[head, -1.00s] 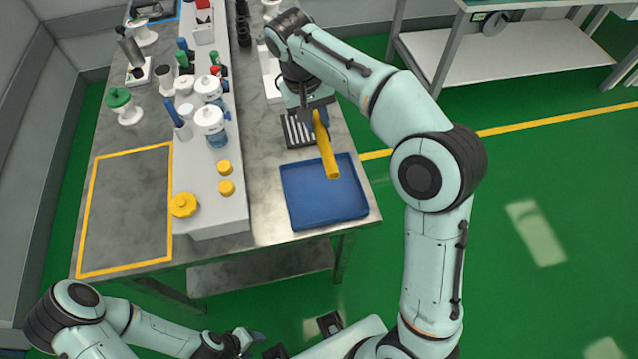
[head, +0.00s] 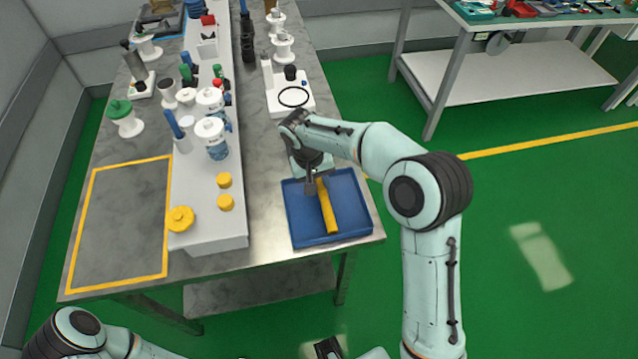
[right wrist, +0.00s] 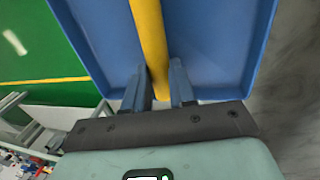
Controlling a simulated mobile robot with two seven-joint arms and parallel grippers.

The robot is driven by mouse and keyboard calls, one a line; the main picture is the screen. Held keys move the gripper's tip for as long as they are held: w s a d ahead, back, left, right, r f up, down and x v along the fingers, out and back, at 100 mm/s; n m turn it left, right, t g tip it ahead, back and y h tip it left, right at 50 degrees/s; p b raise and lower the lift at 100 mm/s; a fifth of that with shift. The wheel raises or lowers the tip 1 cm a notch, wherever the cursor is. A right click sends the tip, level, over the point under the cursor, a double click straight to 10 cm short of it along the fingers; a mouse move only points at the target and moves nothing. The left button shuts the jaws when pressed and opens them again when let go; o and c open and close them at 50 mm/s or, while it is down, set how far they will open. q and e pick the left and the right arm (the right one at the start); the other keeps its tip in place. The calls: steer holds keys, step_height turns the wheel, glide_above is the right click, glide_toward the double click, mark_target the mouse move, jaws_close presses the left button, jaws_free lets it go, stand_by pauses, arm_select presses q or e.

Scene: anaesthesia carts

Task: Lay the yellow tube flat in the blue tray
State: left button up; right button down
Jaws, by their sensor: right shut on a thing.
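The yellow tube (head: 327,208) is over the blue tray (head: 291,214), within its outline in the head view. My right gripper (head: 314,186) is shut on the tube near its far end. In the right wrist view, the yellow tube (right wrist: 150,40) runs between the fingers of my right gripper (right wrist: 160,88), with the blue floor of the tray (right wrist: 215,40) behind it. I cannot tell whether the tube touches the tray floor. The fingertips of my left gripper are not visible; only part of my left arm shows at the lower left.
Left of the tray, a raised grey shelf (head: 207,222) carries yellow caps (head: 180,219) and several bottles. A yellow-outlined area (head: 122,215) on the table is empty. A white device (head: 291,98) stands behind the tray. The table's front edge is close to the tray.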

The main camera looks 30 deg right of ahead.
steer(key=shift+f, duration=0.35)
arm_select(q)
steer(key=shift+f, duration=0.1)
arm_select(e)
steer(key=shift+f, duration=0.1)
steer(key=c, duration=0.9)
jaws_free()
steer(key=shift+r, duration=0.2)
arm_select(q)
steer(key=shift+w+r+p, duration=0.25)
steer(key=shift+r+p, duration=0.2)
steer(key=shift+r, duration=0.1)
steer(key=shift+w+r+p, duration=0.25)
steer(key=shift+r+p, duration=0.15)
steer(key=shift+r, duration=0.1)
arm_select(e)
steer(key=r, duration=0.4)
steer(key=a+r, duration=0.1)
steer(key=r, duration=0.2)
steer(key=a+r, duration=0.1)
steer(key=r, duration=0.3)
steer(key=shift+w+a+r, duration=0.15)
steer(key=shift+w+r, duration=0.15)
steer(key=shift+r, duration=0.05)
